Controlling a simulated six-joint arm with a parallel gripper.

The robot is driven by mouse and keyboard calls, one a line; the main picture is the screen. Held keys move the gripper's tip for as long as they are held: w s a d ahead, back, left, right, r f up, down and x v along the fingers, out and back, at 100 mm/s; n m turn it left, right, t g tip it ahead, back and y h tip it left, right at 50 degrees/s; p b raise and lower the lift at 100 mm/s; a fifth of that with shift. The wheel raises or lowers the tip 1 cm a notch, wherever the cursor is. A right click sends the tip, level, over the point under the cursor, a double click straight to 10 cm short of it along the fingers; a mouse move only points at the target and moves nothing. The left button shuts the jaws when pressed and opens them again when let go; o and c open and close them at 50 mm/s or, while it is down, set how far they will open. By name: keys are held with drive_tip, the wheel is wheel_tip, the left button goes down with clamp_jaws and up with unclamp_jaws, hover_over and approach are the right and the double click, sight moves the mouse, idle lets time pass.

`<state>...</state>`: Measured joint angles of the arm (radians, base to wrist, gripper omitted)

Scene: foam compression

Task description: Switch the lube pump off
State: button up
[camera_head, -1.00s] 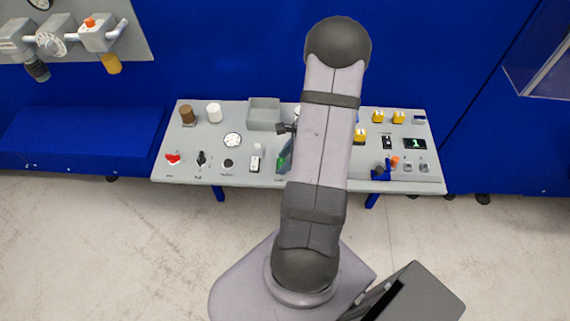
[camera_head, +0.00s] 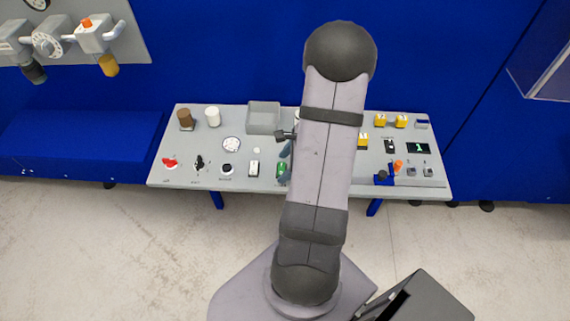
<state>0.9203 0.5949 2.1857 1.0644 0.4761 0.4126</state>
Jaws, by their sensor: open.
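The grey control panel (camera_head: 210,178) carries several switches, and its printed labels are too small to read, so I cannot tell which one is the lube pump's. A green-lit rocker switch (camera_head: 282,169) sits at the front edge, just left of my arm. A white switch with a dark part (camera_head: 254,168) is left of it. A black lever switch (camera_head: 199,163) stands further left. My gripper (camera_head: 286,150) is mostly hidden behind my arm. Its dark parts show at the arm's left edge, just behind the green switch. It is open, with nothing seen in it.
A red knob (camera_head: 170,163), brown cylinder (camera_head: 186,119), white cylinder (camera_head: 213,117) and open grey bin (camera_head: 263,131) are on the left. Yellow blocks (camera_head: 401,121), a dark display (camera_head: 418,148) and an orange-tipped part (camera_head: 398,166) are on the right. My arm covers the panel's middle.

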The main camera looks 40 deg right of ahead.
drive_tip(key=v, duration=0.7)
drive_tip(key=shift+p, duration=0.4)
drive_tip(key=shift+s+r, duration=0.1)
drive_tip(key=shift+r, duration=0.05)
